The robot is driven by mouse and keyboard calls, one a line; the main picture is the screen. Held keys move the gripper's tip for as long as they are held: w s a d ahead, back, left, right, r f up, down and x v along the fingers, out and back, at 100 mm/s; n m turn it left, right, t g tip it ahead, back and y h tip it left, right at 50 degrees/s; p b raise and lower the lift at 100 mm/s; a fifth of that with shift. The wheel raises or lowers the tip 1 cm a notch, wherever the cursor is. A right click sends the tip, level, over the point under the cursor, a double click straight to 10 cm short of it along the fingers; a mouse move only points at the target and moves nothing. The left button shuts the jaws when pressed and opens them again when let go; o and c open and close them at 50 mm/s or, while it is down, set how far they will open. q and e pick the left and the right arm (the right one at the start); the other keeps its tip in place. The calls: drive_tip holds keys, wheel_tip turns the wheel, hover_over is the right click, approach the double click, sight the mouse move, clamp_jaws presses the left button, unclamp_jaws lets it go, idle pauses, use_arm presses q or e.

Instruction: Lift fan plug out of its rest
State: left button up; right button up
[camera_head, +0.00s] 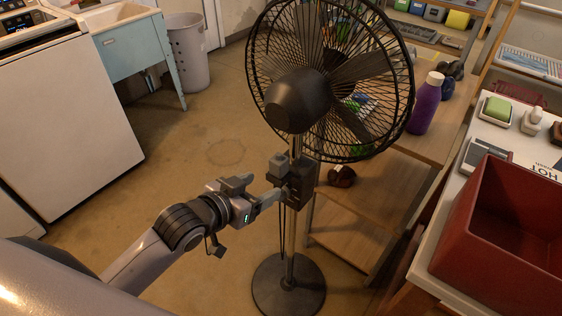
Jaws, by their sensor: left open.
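The black standing fan (297,100) stands upright on the floor in the middle of the head view. A dark box (301,183) sits on its pole below the fan head. A small grey block (284,161) at the upper left of this box looks like the plug in its rest, but it is too small to be sure. A dark cord (283,235) hangs down beside the pole. My left gripper (272,186) is open, with its fingertips close to the left side of the box. I cannot tell if they touch it. My right gripper is not in view.
A wooden shelf (350,240) stands right behind the fan, with a purple bottle (427,105) on it. A red bin (505,235) is on the white counter at right. A washer (65,125), blue sink cabinet (135,55) and grey basket (187,55) stand at left. The floor between is clear.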

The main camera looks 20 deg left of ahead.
sight(274, 167)
use_arm(q)
drive_tip(key=shift+w+d+r, duration=0.1)
drive_tip(key=shift+w+r, duration=0.3)
drive_tip(key=shift+r, duration=0.2)
drive_tip(key=shift+w+r, duration=0.35)
drive_tip(key=shift+r, duration=0.25)
drive_tip(key=shift+w+d, duration=0.1)
drive_tip(key=shift+w, duration=0.1)
drive_tip(key=shift+r+x, duration=0.1)
drive_tip(key=shift+x, duration=1.55)
drive_tip(key=shift+r+x, duration=0.15)
drive_tip(key=shift+x, duration=1.5)
drive_tip(key=shift+w, duration=0.1)
drive_tip(key=shift+c, duration=0.3)
drive_tip(key=c, duration=1)
